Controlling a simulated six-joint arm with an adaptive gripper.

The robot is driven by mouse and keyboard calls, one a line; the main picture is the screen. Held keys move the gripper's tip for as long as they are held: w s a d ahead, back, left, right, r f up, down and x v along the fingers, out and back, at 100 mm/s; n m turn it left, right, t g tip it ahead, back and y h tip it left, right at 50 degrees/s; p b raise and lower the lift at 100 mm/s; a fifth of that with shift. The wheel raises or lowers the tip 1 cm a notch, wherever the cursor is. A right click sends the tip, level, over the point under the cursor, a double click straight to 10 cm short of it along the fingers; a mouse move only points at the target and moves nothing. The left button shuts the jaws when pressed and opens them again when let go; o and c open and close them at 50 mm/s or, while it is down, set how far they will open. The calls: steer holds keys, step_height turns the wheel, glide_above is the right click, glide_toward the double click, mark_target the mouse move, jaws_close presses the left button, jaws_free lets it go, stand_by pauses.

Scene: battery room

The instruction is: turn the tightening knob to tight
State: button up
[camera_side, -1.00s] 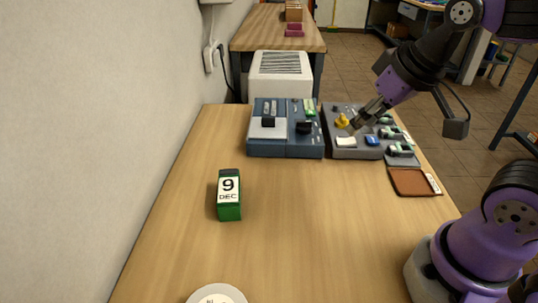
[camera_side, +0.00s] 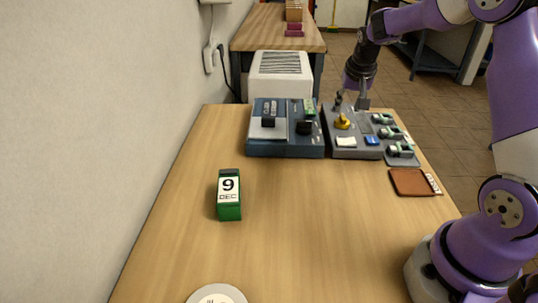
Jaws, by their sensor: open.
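The yellow knob (camera_side: 342,122), which looks like the tightening knob, sits on the top of a grey panel (camera_side: 343,153) at the far end of the table. Its exact setting is too small to read. My gripper (camera_side: 350,106) is open and points down just above and behind the knob. Its fingers are apart, and nothing shows between them. I cannot tell whether a finger touches the panel.
A blue device with black knobs (camera_side: 285,150) stands left of the panel. Green-and-white parts (camera_side: 390,133) line the panel's right side. The table's middle is clear.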

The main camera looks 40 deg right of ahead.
mark_target(343, 116)
steer(key=x, duration=0.4)
steer(key=shift+f, duration=0.15)
jaws_close()
steer(key=m, duration=0.2)
steer(key=m+g, duration=0.1)
steer(key=m, duration=0.1)
steer(key=m+g+h, duration=0.1)
steer(key=m, duration=0.1)
steer(key=shift+w+a+m, duration=0.2)
steer(key=shift+w+m, duration=0.1)
steer(key=m+g, duration=0.1)
steer(key=m, duration=0.1)
steer(key=m+g, duration=0.1)
steer(key=m, duration=0.2)
steer(key=shift+w+m, duration=0.2)
steer(key=shift+m, duration=0.1)
steer(key=shift+g, duration=0.3)
steer(key=shift+d, duration=0.1)
